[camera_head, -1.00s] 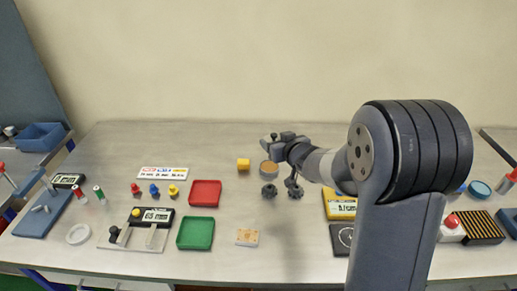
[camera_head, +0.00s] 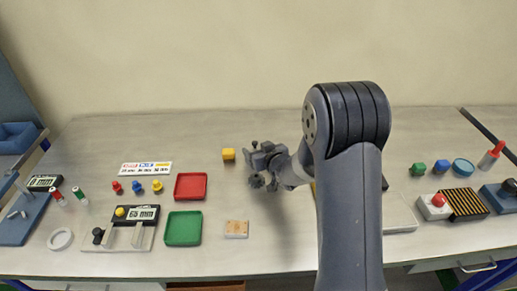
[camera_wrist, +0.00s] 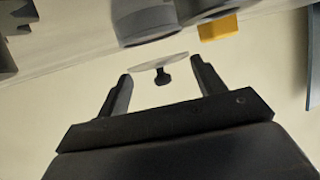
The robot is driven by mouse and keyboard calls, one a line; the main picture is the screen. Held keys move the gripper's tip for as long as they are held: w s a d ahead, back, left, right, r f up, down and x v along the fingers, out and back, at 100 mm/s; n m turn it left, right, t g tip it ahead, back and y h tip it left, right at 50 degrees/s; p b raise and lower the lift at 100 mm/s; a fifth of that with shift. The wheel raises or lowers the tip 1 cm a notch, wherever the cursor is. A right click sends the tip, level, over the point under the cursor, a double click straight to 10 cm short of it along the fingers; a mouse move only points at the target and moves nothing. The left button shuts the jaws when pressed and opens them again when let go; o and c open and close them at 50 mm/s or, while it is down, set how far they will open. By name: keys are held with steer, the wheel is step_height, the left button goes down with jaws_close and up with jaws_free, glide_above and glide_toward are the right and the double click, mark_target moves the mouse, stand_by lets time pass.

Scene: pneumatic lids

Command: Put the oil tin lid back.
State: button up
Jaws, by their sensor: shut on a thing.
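In the wrist view a pale thin disc with a dark knob, the lid (camera_wrist: 160,62), is between the two fingertips of my gripper (camera_wrist: 160,70). In the head view my gripper (camera_head: 264,181) is low over the middle of the table; the lid and tin cannot be made out there.
A red tray (camera_head: 191,187), a green tray (camera_head: 184,229) and a wooden block (camera_head: 236,229) lie further left and nearer. My arm hides part of the table. A striped block (camera_head: 464,204) is at right.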

steer(key=shift+f+b, duration=0.35)
steer(key=shift+b, duration=0.2)
steer(key=shift+f, duration=0.2)
steer(key=o, duration=1)
steer(key=shift+r+p, duration=0.9)
steer(key=shift+r, duration=0.05)
steer(key=v, duration=0.4)
steer(key=b+v, duration=0.1)
steer(key=v, duration=0.3)
steer(key=b+v, duration=0.1)
steer(key=v, duration=0.3)
steer(key=shift+f, duration=0.35)
